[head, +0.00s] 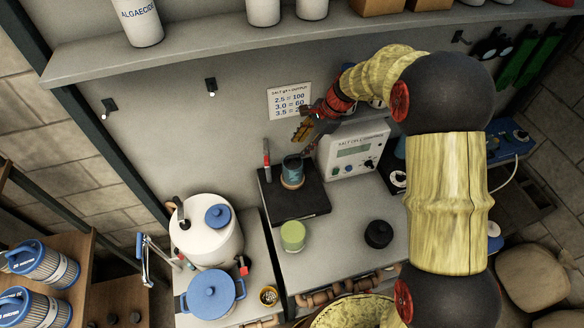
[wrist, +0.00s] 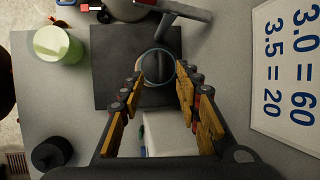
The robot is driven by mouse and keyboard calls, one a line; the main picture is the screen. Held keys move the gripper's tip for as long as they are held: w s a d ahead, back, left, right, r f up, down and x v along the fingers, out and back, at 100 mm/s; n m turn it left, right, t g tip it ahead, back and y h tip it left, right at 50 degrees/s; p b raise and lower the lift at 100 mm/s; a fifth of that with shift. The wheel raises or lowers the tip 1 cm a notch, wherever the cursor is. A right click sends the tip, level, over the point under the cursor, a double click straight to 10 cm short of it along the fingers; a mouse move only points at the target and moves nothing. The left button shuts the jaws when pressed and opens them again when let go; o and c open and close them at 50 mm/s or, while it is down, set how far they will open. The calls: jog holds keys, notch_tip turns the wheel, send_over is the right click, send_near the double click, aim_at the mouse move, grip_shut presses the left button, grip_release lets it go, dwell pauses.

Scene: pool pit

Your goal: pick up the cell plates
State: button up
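I cannot make out the cell plates as a separate thing in either view. A small glass jar (head: 292,172) with a bluish rim and a tan band stands on a black mat (head: 312,205). In the wrist view the round jar rim (wrist: 157,52) shows just beyond the fingertips, roughly centred between them. My gripper (head: 304,138) is by the wall above and behind the jar. Its orange-padded fingers are spread with nothing between the tips in the wrist view (wrist: 159,76). What is inside the jar is unclear.
A white salt cell control box (head: 352,150) stands right of the jar. A red-handled tool (head: 266,158) stands left of it. A green cup (head: 293,236) and a black round knob-like piece (head: 379,234) are in front. A sign (head: 289,101) hangs on the wall behind.

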aim_at(294, 156)
jog(key=shift+x, duration=0.95)
jog(key=shift+a+f, duration=0.15)
jog(key=shift+f, duration=0.45)
jog(key=x, duration=0.4)
jog(key=shift+w, duration=0.2)
jog(key=shift+c, duration=0.4)
jog(key=c, duration=0.7)
grip_shut()
